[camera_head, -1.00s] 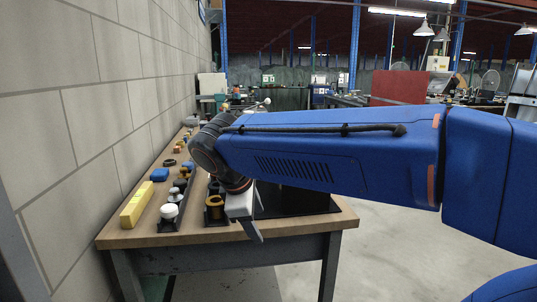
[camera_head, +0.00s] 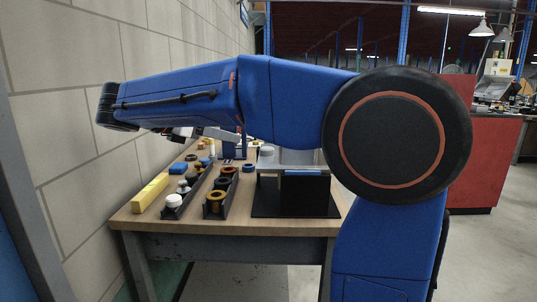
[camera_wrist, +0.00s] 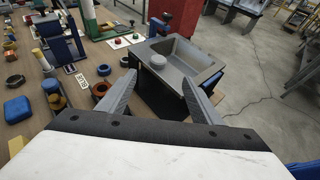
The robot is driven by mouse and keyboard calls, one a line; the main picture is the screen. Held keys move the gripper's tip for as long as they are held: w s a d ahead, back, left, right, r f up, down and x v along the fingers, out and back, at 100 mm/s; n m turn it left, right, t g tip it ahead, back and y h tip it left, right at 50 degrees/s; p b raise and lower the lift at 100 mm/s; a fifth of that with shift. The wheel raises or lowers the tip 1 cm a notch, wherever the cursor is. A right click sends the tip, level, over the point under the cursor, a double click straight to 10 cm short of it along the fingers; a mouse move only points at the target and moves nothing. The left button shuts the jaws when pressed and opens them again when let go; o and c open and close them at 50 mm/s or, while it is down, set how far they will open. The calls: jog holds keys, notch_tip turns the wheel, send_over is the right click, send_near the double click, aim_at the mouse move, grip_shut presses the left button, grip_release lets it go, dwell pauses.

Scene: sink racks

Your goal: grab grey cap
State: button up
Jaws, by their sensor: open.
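In the head view a grey round piece (camera_head: 267,152), seemingly the same cap, shows at the sink (camera_head: 300,158), partly behind my arm. My gripper (camera_wrist: 158,79) is open and empty. Its two fingers point toward the sink, with the cap beyond and between the fingertips, not touched. In the head view my gripper (camera_head: 215,133) is above the bench, left of the sink, partly hidden by my arm.
The wooden bench (camera_head: 150,217) carries a yellow block (camera_head: 150,193), a blue block (camera_head: 178,168), and dark racks with white knobs and brass rings. A black plate (camera_head: 265,200) lies under the sink. A block wall (camera_head: 60,130) bounds the left side.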

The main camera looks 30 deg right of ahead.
send_near(265, 148)
jog(key=d, duration=0.3)
jog(key=shift+a+f+x, duration=0.1)
jog(key=shift+f+x, duration=0.05)
jog(key=shift+x, duration=0.7)
jog(key=shift+a+f+x, duration=0.1)
jog(key=shift+f+x, duration=0.1)
jog(key=shift+x, duration=0.65)
jog(key=shift+f+x, duration=0.15)
jog(key=shift+x, duration=0.7)
jog(key=shift+w, duration=0.1)
jog(key=c, duration=1.1)
